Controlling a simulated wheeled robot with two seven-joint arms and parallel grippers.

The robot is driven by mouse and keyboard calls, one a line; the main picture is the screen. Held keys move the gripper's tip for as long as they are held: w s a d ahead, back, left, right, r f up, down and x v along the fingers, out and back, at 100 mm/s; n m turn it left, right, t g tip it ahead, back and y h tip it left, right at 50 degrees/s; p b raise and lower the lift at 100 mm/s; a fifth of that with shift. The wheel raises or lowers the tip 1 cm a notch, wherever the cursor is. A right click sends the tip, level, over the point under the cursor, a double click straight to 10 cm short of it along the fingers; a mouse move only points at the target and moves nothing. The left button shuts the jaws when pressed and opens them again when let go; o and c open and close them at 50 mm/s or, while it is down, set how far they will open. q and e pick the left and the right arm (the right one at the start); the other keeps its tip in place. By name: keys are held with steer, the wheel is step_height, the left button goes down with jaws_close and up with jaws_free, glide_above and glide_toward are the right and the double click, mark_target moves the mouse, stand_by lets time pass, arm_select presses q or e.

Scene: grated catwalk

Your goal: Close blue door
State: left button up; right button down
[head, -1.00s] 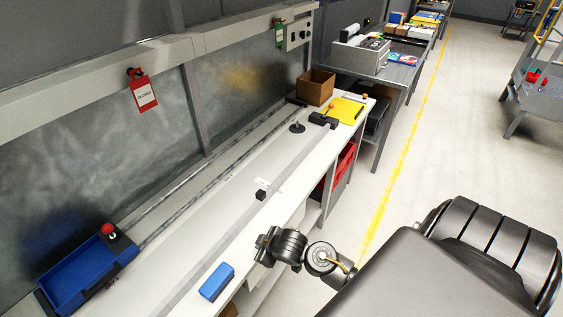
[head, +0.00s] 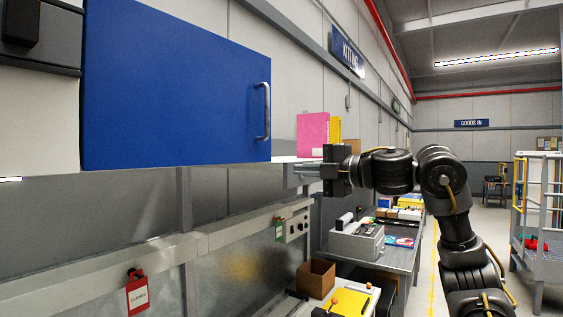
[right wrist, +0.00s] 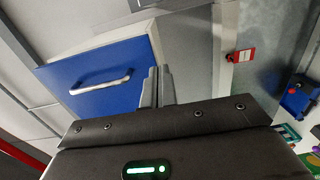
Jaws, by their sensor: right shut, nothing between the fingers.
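The blue door (head: 175,95) is a flat panel on a wall cabinet at the upper left of the head view. Its grey bar handle (head: 264,112) is near its right edge. My right gripper (head: 296,171) is shut and empty, just right of and below the door's lower right corner. In the right wrist view the door (right wrist: 105,62) and its handle (right wrist: 100,82) lie left of the shut fingers (right wrist: 157,88). Contact with the door cannot be made out. My left gripper is out of view.
A pink binder (head: 313,134) stands on a shelf behind my right gripper. A wall rail with a red tag (head: 138,294) runs below the door. A cardboard box (head: 316,278) is on the bench below. The aisle at the right has open floor.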

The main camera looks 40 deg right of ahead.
steer(key=s+d+r, duration=0.3)
steer(key=s, duration=0.2)
steer(key=p+x, duration=0.6)
steer(key=x, duration=0.8)
steer(key=shift+w+d+h, duration=0.15)
steer(key=shift+d+h, duration=0.15)
steer(key=shift+r, duration=0.1)
